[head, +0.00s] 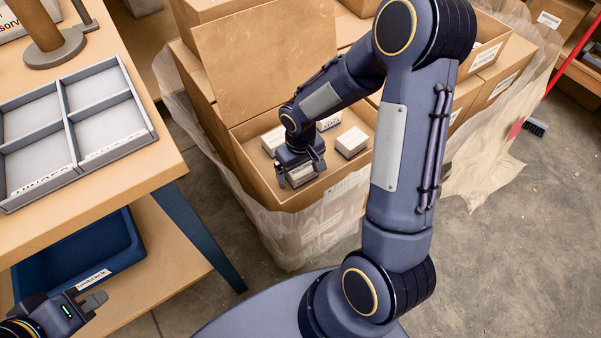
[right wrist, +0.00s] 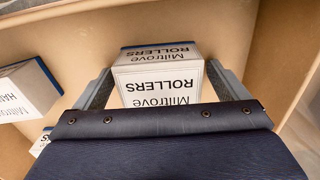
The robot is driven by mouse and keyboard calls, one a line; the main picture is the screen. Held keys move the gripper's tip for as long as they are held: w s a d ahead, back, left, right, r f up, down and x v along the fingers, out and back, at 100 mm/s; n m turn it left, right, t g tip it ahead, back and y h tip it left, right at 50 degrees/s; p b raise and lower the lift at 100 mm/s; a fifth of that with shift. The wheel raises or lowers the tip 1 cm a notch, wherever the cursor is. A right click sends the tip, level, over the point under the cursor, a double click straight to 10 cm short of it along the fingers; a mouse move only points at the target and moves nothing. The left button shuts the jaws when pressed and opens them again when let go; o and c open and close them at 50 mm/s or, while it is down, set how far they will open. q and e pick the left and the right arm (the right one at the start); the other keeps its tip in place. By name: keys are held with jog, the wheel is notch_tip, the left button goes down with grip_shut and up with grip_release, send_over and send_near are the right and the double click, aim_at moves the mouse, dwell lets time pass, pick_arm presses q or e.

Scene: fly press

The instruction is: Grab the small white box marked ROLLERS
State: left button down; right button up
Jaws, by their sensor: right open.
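The small white box marked ROLLERS (right wrist: 158,82) lies in an open cardboard carton, upper middle in the right wrist view. My right gripper (right wrist: 158,88) is open, with one finger on each side of the box; a small gap shows on at least the right side. In the head view my right gripper (head: 302,178) reaches down into the carton (head: 247,150), and the white box (head: 301,175) shows between its fingers, partly hidden. My left gripper (head: 95,291) is at the lower left, its fingers apart and nothing between them.
Other small white boxes (head: 352,141) lie in the same carton, one (right wrist: 30,88) left of my right gripper. A workbench with a divided grey tray (head: 150,133) and a blue bin (head: 125,240) stands left.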

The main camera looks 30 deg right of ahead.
jog(key=shift+c, duration=0.3)
jog(key=c, duration=1.2)
jog(key=shift+r, duration=0.1)
